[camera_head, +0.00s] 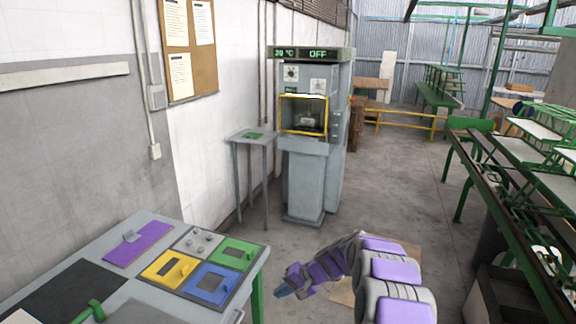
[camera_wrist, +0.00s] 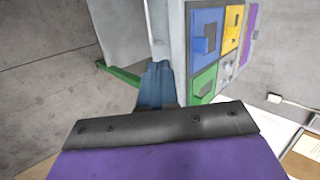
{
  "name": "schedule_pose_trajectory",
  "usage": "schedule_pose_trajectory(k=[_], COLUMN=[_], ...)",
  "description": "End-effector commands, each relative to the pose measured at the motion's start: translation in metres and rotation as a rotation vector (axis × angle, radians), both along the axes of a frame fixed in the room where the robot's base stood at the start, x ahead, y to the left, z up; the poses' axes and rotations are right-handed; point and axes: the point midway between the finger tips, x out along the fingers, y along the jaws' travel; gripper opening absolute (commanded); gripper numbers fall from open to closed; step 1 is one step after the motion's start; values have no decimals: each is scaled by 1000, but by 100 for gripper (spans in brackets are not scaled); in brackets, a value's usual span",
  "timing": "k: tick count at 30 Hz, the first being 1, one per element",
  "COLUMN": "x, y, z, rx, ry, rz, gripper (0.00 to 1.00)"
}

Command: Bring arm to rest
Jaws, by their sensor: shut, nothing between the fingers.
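My arm, grey and purple, reaches from the bottom right of the head view toward the middle. My gripper (camera_head: 281,291) is at its left end, in front of the table (camera_head: 190,222) and to its right. The gripper is apart from the table. In the wrist view the blue fingers (camera_wrist: 157,72) are together, with nothing between them. The tabletop with its coloured plates appears turned on its side behind them.
The table carries purple (camera_head: 138,243), yellow (camera_head: 168,268), blue (camera_head: 209,283) and green (camera_head: 236,253) plates. A grey machine (camera_head: 312,165) reading OFF stands beyond, beside a small stand (camera_head: 252,136). Green racks (camera_head: 488,205) line the right. Open floor (camera_head: 400,185) lies between.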

Motion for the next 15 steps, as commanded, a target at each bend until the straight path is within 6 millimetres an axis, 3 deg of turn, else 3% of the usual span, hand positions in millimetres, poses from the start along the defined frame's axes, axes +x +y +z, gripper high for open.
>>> schedule_pose_trajectory(k=[1,4,15], x=[-11,-36,-144], y=[-2,-1,3], z=[18,44,114], rx=[-6,-31,-179], ry=[0,8,50], rz=[16,54,183], gripper=[0,0,0])
